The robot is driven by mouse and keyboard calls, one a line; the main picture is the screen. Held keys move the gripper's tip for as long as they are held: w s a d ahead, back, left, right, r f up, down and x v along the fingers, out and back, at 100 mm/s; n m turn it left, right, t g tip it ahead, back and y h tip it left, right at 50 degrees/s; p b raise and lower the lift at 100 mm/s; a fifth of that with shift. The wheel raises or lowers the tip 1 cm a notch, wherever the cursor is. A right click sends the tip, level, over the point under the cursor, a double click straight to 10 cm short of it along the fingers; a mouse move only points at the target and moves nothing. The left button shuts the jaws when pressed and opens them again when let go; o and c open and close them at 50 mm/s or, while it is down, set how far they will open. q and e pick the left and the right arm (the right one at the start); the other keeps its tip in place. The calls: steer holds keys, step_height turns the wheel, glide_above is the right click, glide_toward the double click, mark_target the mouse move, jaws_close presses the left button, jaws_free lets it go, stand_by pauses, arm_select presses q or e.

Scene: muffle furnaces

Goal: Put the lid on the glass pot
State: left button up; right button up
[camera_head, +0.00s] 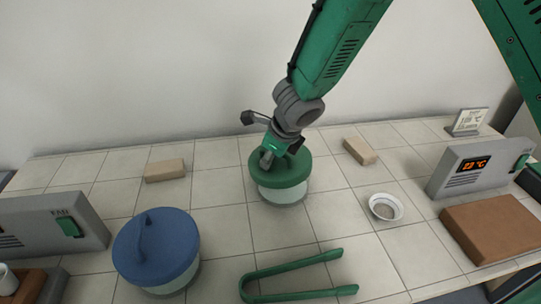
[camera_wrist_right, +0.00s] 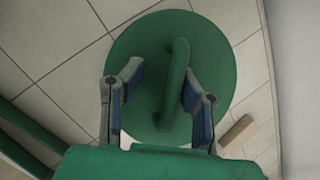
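A round green lid (camera_head: 262,175) with an upright handle (camera_wrist_right: 176,80) sits on top of a glass pot (camera_head: 284,194) in the middle of the tiled bench. The lid (camera_wrist_right: 215,62) fills much of the wrist view. It looks level, but I cannot tell if it is fully seated. My right gripper (camera_head: 277,155) is over the lid, pointing down. Its fingers (camera_wrist_right: 161,78) are apart on either side of the handle: the right one is close to it, and a gap shows on the left. My left gripper is not in view.
A blue-lidded pot (camera_head: 155,250) stands at front left. Green tongs (camera_head: 295,272) lie in front. A white dish (camera_head: 385,207), brown block (camera_head: 492,228) and furnace controller (camera_head: 478,165) are right. Tan blocks (camera_head: 164,170) (camera_head: 360,151) lie behind; another controller (camera_head: 45,225) is left.

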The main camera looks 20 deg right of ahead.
steer(key=shift+d+r, duration=0.25)
steer(key=shift+d, duration=0.05)
steer(key=shift+s+d+r, duration=0.25)
steer(key=shift+s+r, duration=0.1)
steer(key=shift+r, duration=0.2)
steer(key=v, duration=0.2)
steer(key=a+v, duration=0.1)
steer(key=v, duration=0.2)
steer(key=shift+a+r, duration=0.1)
steer(key=shift+r, duration=0.15)
steer(key=shift+s+r, duration=0.25)
steer(key=shift+r, duration=0.05)
